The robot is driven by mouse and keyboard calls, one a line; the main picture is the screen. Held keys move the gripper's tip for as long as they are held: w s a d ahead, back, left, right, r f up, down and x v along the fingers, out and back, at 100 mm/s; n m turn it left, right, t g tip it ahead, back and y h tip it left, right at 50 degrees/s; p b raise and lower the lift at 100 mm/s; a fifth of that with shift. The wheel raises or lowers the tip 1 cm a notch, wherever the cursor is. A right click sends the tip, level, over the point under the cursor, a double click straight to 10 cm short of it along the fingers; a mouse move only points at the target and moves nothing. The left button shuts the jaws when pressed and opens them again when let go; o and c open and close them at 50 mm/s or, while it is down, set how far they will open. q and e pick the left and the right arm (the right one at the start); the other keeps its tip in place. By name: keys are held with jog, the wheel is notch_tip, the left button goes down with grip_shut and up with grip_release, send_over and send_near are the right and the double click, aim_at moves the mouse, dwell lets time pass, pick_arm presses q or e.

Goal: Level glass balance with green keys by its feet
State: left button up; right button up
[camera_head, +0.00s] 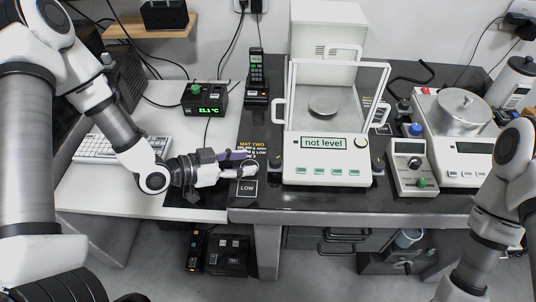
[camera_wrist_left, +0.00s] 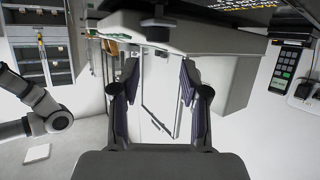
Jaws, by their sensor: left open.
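The glass balance (camera_head: 316,178) stands on the dark table, with several green keys on its front and a display (camera_head: 324,143) reading "not level". Dark feet knobs show at its front left (camera_head: 275,162) and front right (camera_head: 378,167). My left gripper (camera_head: 247,167) is open and empty, left of the front left foot and apart from it. In the left wrist view the open fingers (camera_wrist_left: 158,78) point toward a pale body, apparently the balance (camera_wrist_left: 230,38), with a dark round knob (camera_wrist_left: 157,31) beyond the fingertips. My right gripper is out of frame.
A second balance (camera_head: 468,176) with a metal pan stands at the right, beside a small control box (camera_head: 413,178). A black handset (camera_head: 256,75), temperature box (camera_head: 205,103) and keyboard (camera_head: 110,148) are at the left. The table edge runs just in front of the glass balance.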

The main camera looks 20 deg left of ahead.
aim_at(270, 161)
pick_arm(q)
jog(key=shift+s+d+f, duration=0.1)
jog(key=shift+s+d, duration=0.05)
jog(key=shift+s, duration=0.1)
jog(key=shift+w+d+f, duration=0.15)
jog(key=shift+w+f, duration=0.05)
jog(key=shift+w, duration=0.05)
jog(key=x, duration=0.7)
grip_shut()
jog(key=shift+r+m, duration=0.1)
jog(key=shift+m, duration=0.2)
